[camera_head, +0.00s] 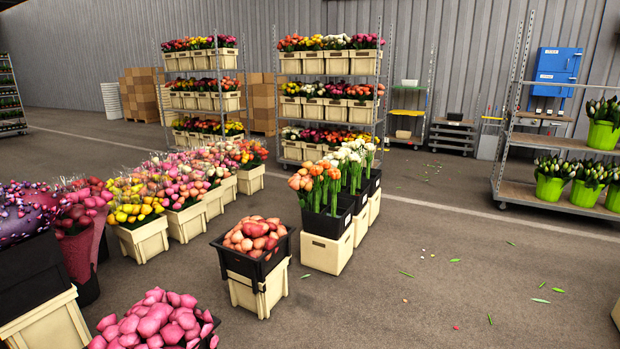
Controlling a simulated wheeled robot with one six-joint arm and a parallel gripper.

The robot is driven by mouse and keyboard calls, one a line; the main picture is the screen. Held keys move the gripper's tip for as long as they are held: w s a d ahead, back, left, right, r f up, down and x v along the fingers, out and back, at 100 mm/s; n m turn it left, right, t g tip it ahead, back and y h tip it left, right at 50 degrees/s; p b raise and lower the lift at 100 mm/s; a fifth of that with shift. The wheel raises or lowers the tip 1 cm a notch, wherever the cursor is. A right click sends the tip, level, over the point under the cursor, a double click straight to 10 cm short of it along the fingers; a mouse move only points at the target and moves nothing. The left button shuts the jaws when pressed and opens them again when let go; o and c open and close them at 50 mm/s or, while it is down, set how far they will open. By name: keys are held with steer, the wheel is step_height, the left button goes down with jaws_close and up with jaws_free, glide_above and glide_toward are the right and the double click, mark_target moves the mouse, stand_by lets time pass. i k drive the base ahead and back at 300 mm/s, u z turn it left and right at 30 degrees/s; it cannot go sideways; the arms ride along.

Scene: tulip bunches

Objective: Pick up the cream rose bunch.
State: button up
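I cannot single out a cream rose bunch in this view. The palest flowers nearby are white, tulip-like blooms (355,157) with green stems, upright in black crates on cream crates right of centre. In front of them stand orange blooms (318,180) in a black crate (328,222) on a cream crate (327,255). Peach and coral blooms (255,236) fill a separate black crate (247,265) at centre. Pink blooms (158,322) show at the bottom left. My gripper is not in view.
Cream crates of yellow and pink bunches (150,238) stand in rows on the left. Flower racks (330,95) stand at the back. A trolley (555,200) with green buckets is at the right.

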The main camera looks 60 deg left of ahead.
mark_target(354, 158)
steer(key=u, duration=1.95)
steer(key=i, duration=0.35)
